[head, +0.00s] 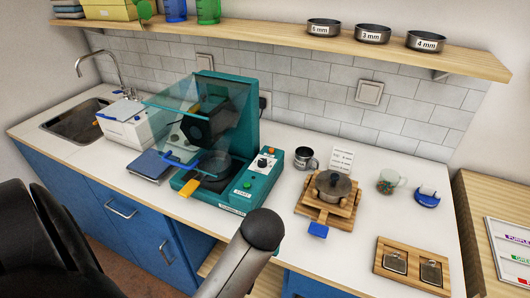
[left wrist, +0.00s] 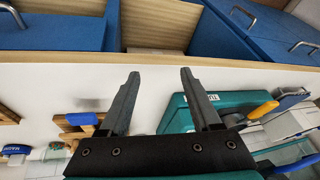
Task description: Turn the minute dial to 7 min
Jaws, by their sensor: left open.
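The minute dial (head: 262,163) is a small dark knob on a white panel, on the right front of the teal machine (head: 252,112). Its printed marks are too small to read, so I cannot tell its setting. My left gripper (left wrist: 159,78) is open and empty in the left wrist view. It hangs over the counter's front edge, apart from the teal machine (left wrist: 175,115). The dial does not show in that view. My right gripper is not in view.
The machine's clear hood (head: 190,92) is raised, with an orange handle (head: 187,191) in front. A wooden stand (head: 318,208) with a grey pot stands to the right. A metal mug (head: 305,158) is behind. Counter between machine and stand is mostly clear.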

